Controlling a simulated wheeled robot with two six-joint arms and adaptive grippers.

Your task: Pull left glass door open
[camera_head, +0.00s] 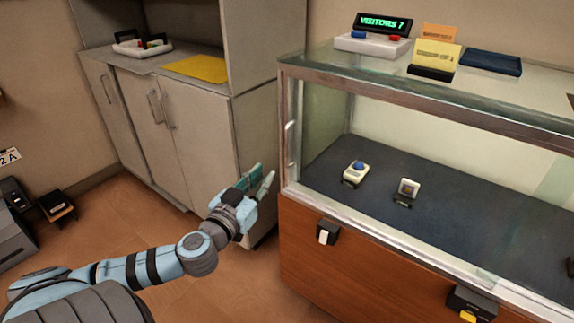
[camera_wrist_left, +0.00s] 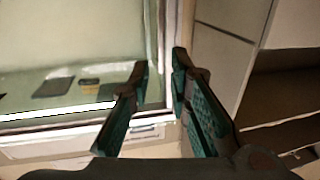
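The glass display case has a pale metal frame (camera_head: 430,98) and a glass front. A slim, pale upright handle (camera_head: 291,140) sits at its left front corner post; the door's exact edges are hard to make out, and I see no clear gap. My left gripper (camera_head: 262,178) is just left of that corner, lower than the handle, fingers pointing towards the case. In the left wrist view the gripper (camera_wrist_left: 160,64) is open and empty, its two fingers apart with the case's upright frame (camera_wrist_left: 155,35) beyond them. I cannot tell whether it touches anything. My right gripper is not in view.
Inside the case, small devices (camera_head: 356,172) stand on a dark floor (camera_head: 445,207). A grey cabinet (camera_head: 205,135) stands close behind my left gripper. A visitor counter (camera_head: 384,24) and cards sit on the case top. Floor (camera_head: 215,290) is free in front of the cabinet.

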